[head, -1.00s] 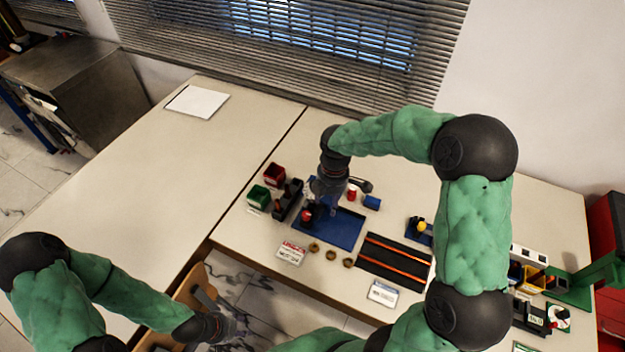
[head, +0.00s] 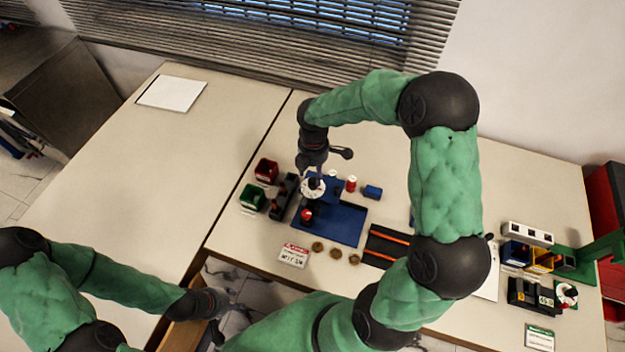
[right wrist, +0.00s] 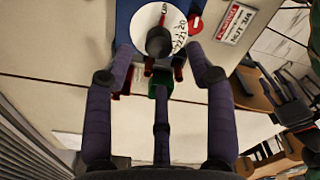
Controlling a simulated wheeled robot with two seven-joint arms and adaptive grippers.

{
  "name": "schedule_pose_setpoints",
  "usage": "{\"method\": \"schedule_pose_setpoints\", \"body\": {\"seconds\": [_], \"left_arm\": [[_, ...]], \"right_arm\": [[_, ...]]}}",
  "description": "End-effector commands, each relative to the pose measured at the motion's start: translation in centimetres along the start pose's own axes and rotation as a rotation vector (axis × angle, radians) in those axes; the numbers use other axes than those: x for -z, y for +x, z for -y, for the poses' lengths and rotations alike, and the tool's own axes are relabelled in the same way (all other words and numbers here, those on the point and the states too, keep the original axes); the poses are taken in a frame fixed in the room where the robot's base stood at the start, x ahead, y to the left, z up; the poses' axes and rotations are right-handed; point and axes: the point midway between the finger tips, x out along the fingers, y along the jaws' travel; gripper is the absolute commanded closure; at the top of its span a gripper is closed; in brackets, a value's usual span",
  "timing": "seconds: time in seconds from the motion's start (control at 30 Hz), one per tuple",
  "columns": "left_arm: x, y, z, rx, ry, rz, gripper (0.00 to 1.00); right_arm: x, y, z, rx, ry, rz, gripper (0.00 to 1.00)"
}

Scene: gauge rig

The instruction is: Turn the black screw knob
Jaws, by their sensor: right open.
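The black screw knob (right wrist: 159,42) is a dark round knob in front of a white round dial with printed numbers (right wrist: 150,22). The dial also shows in the head view (head: 313,189), at the back of the blue base plate (head: 345,224). My right gripper (right wrist: 162,62) is open, its fingers spread to either side of the knob in the right wrist view. Whether any finger touches the knob, I cannot tell. In the head view the right gripper hides the knob from above. My left gripper (head: 214,304) is low, off the table's front edge; its fingers are unclear.
A red bin (head: 266,170) and a green bin (head: 252,197) stand left of the plate. Several brass nuts (head: 335,252) and a label card (head: 294,255) lie in front. A red-topped part (head: 307,214) stands on the plate. The left table (head: 130,160) is mostly clear.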

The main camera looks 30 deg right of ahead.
Motion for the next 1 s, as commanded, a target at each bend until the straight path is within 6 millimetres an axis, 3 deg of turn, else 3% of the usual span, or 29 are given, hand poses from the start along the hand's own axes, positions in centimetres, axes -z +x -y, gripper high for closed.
{"method": "schedule_pose_setpoints", "body": {"seconds": [0.1, 0.3, 0.73, 0.77, 0.93, 1.0], "left_arm": [[0.1, 0.5, 0.2, 0.0, 0.0, -0.001, 0.6], [0.1, 0.8, 0.3, 0.0, 0.0, -0.001, 0.6], [0.1, 0.9, 0.3, 0.0, 0.0, -0.002, 0.6], [0.1, 0.9, 0.3, 0.0, 0.0, -0.002, 0.6], [0.1, 0.9, 0.3, 0.0, 0.0, -0.002, 0.6], [0.1, 0.9, 0.3, 0.0, 0.0, -0.002, 0.6]], "right_arm": [[0.0, 2.3, 0.0, 0.002, 0.001, -0.001, 0.45], [0.0, 4.7, 0.0, 0.001, 0.001, -0.001, 0.45], [0.0, 5.6, -0.1, -0.001, 0.001, -0.001, 0.45], [0.0, 5.6, -0.1, -0.001, 0.001, -0.001, 0.47], [0.0, 5.6, 0.0, -0.001, 0.001, -0.001, 0.95], [0.0, 5.6, 0.0, -0.001, 0.001, -0.001, 1.0]]}}
